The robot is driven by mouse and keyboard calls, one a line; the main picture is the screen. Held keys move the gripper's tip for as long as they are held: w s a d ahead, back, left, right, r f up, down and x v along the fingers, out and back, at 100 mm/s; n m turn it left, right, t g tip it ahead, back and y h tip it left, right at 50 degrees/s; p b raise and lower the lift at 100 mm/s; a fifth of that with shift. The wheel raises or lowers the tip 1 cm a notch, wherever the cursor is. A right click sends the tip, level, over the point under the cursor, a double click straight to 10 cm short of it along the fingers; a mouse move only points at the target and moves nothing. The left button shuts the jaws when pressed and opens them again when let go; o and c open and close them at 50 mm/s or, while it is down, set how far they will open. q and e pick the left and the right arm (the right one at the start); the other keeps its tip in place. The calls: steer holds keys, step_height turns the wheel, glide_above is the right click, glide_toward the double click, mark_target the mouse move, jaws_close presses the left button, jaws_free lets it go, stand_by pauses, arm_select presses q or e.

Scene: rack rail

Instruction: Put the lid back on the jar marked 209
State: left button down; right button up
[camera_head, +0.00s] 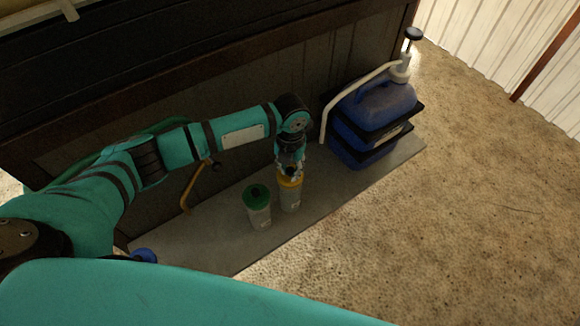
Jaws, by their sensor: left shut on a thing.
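A clear jar (290,200) with a yellow lid (289,181) stands upright on the grey slab. My left gripper (289,174) points down from above and is shut at the top of the yellow lid. The lid sits at the jar's mouth; whether it is fully seated I cannot tell. A second jar (260,217) with a green lid (256,196) stands just to the left, apart from it. The markings on both jars are too small to read. My right gripper is not in view.
A blue pump container (375,105) with a pale hose stands at the slab's right end. A brass-coloured bent pipe (193,188) rises behind, near the dark wooden wall. The grey slab (335,190) is clear in front of the container.

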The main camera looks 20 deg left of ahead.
arm_select(q)
steer(key=c, duration=1.1)
jaws_free()
steer(key=shift+c, duration=0.2)
steer(key=shift+o, duration=0.2)
steer(key=o, duration=0.4)
steer(key=shift+o, duration=0.2)
steer(key=shift+r, duration=0.1)
steer(key=shift+r+p, duration=3.35)
steer(key=shift+r, duration=0.1)
